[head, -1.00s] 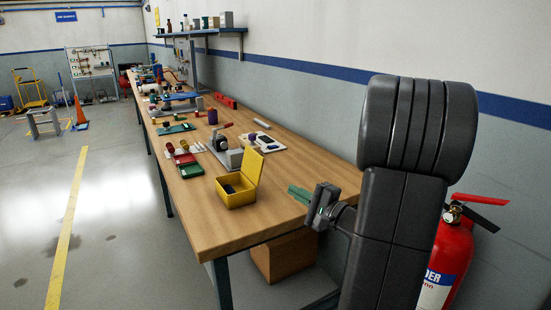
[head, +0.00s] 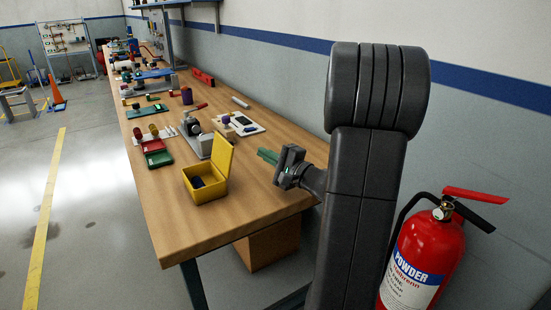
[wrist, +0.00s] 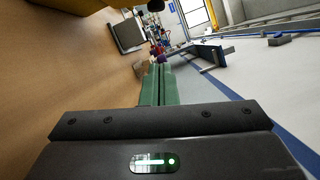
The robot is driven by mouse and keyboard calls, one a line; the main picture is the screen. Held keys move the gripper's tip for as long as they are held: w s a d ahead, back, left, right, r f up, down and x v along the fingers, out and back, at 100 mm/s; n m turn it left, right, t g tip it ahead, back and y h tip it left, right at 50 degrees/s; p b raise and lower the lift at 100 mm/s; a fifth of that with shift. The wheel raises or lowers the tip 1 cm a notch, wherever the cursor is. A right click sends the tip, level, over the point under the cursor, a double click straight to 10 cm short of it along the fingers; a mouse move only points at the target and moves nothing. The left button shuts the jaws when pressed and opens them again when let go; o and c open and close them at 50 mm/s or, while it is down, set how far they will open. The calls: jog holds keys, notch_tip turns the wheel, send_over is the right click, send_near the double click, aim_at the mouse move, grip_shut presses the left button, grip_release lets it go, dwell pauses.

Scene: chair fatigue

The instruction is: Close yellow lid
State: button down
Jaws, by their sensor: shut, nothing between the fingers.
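The yellow box (head: 205,189) stands on the near end of the workbench in the head view. Its yellow lid (head: 222,160) is hinged at the right side and stands open, nearly upright. Dark items (head: 197,182) lie in the box. My gripper (head: 266,156) has green fingers, shut and empty, to the right of the lid and apart from it. In the wrist view the shut fingers (wrist: 158,85) point along the bench.
The wooden workbench (head: 178,234) holds a grey vise (head: 197,143), red and green trays (head: 155,151) and several tools beyond the box. A wall runs along the right. A red fire extinguisher (head: 425,255) stands at right.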

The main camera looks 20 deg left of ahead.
aim_at(226, 154)
jog(key=x, duration=0.4)
jog(key=shift+s, duration=0.1)
jog(key=s+a, duration=0.1)
jog(key=s+a+r, duration=0.1)
jog(key=s, duration=0.1)
jog(key=shift+a+r+p, duration=0.1)
jog(key=shift+a+p, duration=0.1)
jog(key=shift+p, duration=0.2)
jog(key=shift+s+a+r+n+b, duration=0.1)
jog(key=shift+r+n+b, duration=0.1)
jog(key=shift+n+b, duration=0.25)
